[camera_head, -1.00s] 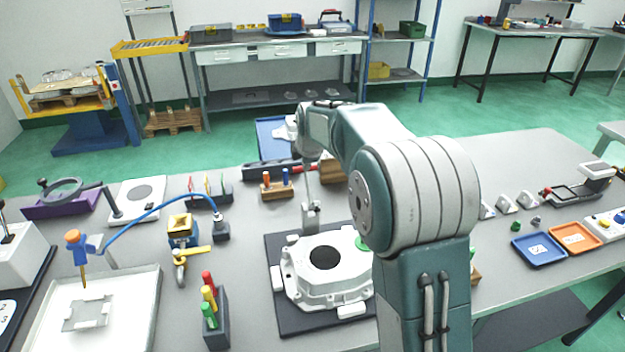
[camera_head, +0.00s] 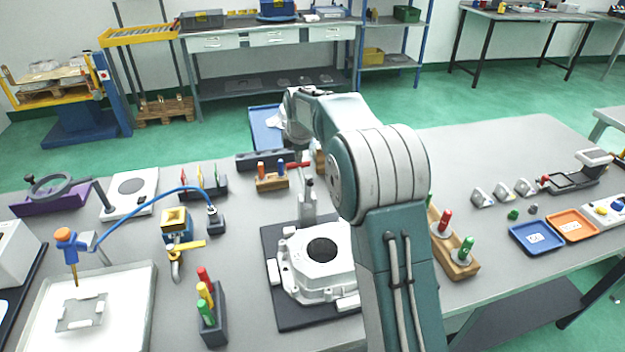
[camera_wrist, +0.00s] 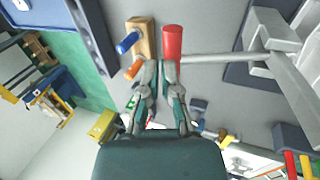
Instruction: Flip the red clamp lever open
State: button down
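The red clamp lever shows in the wrist view as a red handle (camera_wrist: 172,45) on a grey metal bar that runs right to its bracket (camera_wrist: 270,52). In the head view its red grip (camera_head: 299,165) is small beside the end of my arm, above the clamp post (camera_head: 308,202). My gripper (camera_wrist: 161,68) points at the handle. Its two fingertips are close together with a narrow gap, and the handle's near end is at the right fingertip. Whether they touch is unclear. The white casting (camera_head: 318,262) sits on a dark plate (camera_head: 290,318), partly hidden by my arm.
A wooden block with coloured pegs (camera_head: 272,182) stands just left of the clamp; it also shows in the wrist view (camera_wrist: 143,38). A rack of coloured handles (camera_head: 212,325) stands left of the plate. Another handle rack (camera_head: 455,262) is right of my arm. The right table has free room.

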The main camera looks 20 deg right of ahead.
aim_at(302, 178)
jog(key=shift+f, duration=0.45)
jog(key=shift+s, duration=0.1)
jog(key=v, duration=1.2)
jog(key=shift+r, duration=0.3)
jog(key=s+r+m+t, duration=0.15)
jog(key=s+m, duration=0.35)
jog(key=s, duration=0.5)
jog(key=s+r+m+g, duration=0.1)
jog(key=s+r+m, duration=0.25)
jog(key=s, duration=0.65)
jog(key=s+f+m, duration=0.4)
jog(key=s, duration=0.5)
jog(key=s+f+m+t, duration=0.1)
jog(key=s+f+m, duration=0.3)
jog(key=s, duration=0.5)
jog(key=shift+m, duration=0.75)
jog(key=shift+s, duration=0.1)
